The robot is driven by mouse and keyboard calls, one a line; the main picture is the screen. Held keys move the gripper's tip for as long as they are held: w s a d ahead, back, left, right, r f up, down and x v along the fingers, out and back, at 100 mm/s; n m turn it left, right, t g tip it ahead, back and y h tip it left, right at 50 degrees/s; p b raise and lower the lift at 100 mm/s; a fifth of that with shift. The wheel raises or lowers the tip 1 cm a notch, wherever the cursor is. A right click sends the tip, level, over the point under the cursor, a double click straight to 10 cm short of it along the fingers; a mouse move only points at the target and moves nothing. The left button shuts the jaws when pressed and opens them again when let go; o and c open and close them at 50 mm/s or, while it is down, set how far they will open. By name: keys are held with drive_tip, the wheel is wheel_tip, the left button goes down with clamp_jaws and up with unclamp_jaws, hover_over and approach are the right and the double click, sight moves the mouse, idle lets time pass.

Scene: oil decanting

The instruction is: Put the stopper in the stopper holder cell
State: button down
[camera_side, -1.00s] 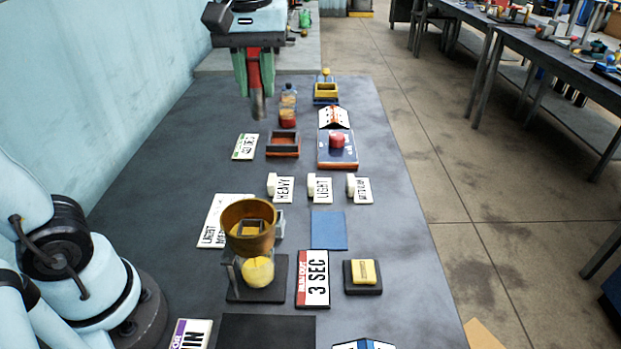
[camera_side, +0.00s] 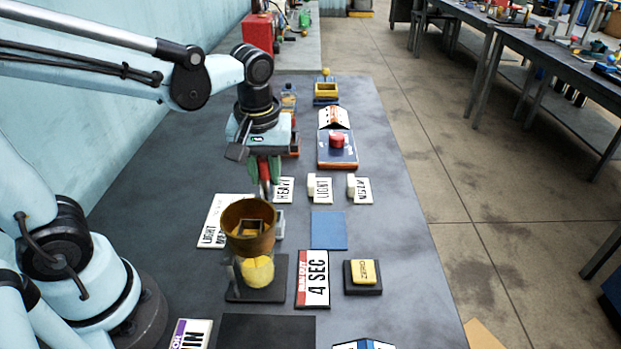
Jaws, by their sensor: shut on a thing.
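My gripper (camera_side: 264,176) is shut on a red stopper-like piece (camera_side: 264,171), held upright between green fingers. Its lower end is just above and behind the copper bowl (camera_side: 248,240) in the picture. The bowl has a small square frame inside and sits over a yellow-filled vessel (camera_side: 258,271) on a dark base. An open reddish-brown tray (camera_side: 294,141) is mostly hidden behind my gripper; I cannot tell whether it is the stopper holder cell.
The HEAVY card (camera_side: 285,189), partly hidden by my gripper, and the LIGHT card (camera_side: 322,190) lie to its right. A blue mat (camera_side: 329,230), a 4 SEC sign (camera_side: 314,279) and a yellow button block (camera_side: 363,273) are right of the bowl. The table's right strip is clear.

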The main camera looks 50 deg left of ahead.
sight(262, 161)
drive_tip(key=shift+f, duration=3.7)
drive_tip(key=c, duration=0.9)
unclamp_jaws()
drive_tip(key=shift+f, duration=0.15)
drive_tip(key=r, duration=0.8)
drive_tip(key=s+d+r, duration=0.1)
drive_tip(key=r, duration=0.3)
drive_tip(key=m+t, duration=0.2)
drive_tip(key=m, duration=0.1)
drive_tip(key=a+f+m+t, duration=0.1)
drive_tip(key=m+t, duration=0.1)
drive_tip(key=m, duration=0.1)
drive_tip(key=s+f+m+t+h, duration=0.1)
drive_tip(key=m+t, duration=0.1)
drive_tip(key=m, duration=0.1)
drive_tip(key=shift+s+a, duration=0.1)
drive_tip(key=shift+a, duration=0.15)
